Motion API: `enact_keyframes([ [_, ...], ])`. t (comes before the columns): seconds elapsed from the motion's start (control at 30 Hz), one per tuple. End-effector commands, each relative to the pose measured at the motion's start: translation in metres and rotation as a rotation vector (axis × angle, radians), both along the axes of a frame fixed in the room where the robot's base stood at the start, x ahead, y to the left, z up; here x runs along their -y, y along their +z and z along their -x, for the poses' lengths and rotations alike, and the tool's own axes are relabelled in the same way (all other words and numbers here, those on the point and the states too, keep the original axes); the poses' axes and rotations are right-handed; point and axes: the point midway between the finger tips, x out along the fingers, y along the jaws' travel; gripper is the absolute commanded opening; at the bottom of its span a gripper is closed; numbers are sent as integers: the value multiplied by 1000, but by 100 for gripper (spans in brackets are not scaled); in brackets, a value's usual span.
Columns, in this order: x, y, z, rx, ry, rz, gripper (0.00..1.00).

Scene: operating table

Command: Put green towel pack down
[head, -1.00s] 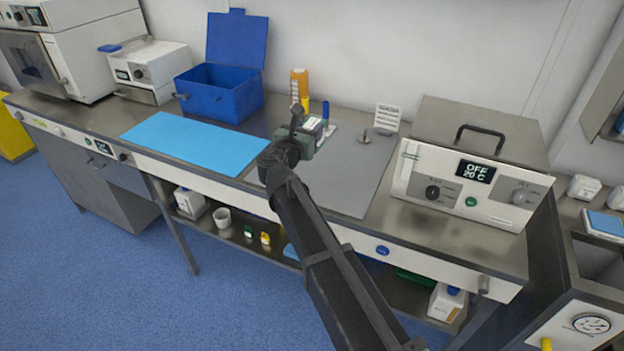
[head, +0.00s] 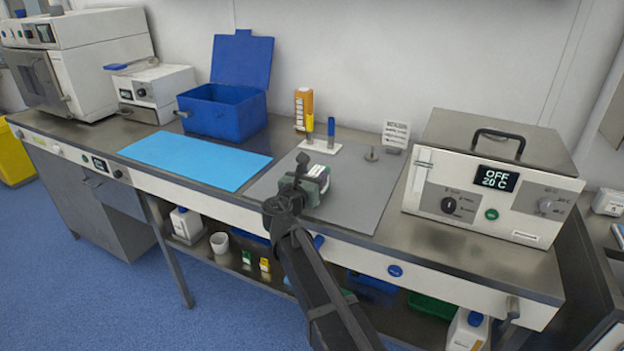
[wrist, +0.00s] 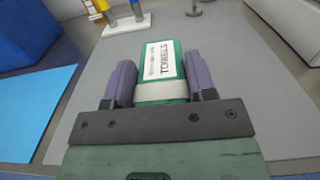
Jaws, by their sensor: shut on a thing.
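The green towel pack (wrist: 160,72) carries a white label reading TOWELS and a pale band. My gripper (wrist: 161,85) is shut on it, with one purple finger on each side. In the head view the pack (head: 316,178) shows at the end of my gripper (head: 300,180), over the grey mat (head: 365,195) on the bench. The mat (wrist: 245,90) also lies beneath and beyond the pack in the wrist view. I cannot tell whether the pack touches the mat.
A light blue mat (head: 195,162) lies to the left, with an open blue box (head: 222,113) behind it. Marker pens stand in a white holder (head: 318,147) at the back. A white bath unit (head: 490,190) stands at the right. The mat's right part is clear.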

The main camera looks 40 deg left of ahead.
Motion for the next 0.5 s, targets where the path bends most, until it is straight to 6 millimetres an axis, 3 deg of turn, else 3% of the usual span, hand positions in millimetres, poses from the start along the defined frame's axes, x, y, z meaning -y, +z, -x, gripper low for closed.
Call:
enact_keyframes([
  [0.03, 0, -2, 0, 0, 0, 0, 54],
  [0.2, 0, -1, 0, 0, 0, 0, 76],
  [0.5, 0, 6, 0, 0, 0, 0, 76],
])
